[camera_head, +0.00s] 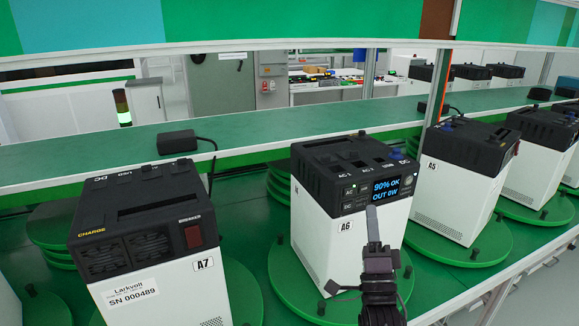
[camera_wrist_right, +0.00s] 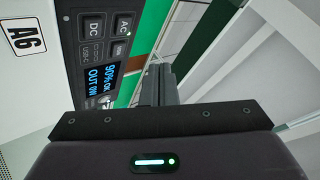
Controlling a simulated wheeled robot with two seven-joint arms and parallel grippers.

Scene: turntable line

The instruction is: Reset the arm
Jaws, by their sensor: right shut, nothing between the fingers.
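My right gripper (camera_head: 372,215) is shut and empty. In the head view its fingertips are in front of the power station A6 (camera_head: 330,235), just below the lit display (camera_head: 386,190) reading "90% OK OUT 0W". I cannot tell whether they touch the unit. In the right wrist view the shut fingers (camera_wrist_right: 157,85) point ahead, with the A6 front panel (camera_wrist_right: 92,50) and its AC and DC buttons at the left. My left gripper is not in view.
Unit A7 (camera_head: 165,290) stands at the left on its green turntable, and unit A5 (camera_head: 445,195) at the right. More units follow further right. A green shelf (camera_head: 260,138) with black adapters (camera_head: 177,142) runs behind. Free space lies at the lower right.

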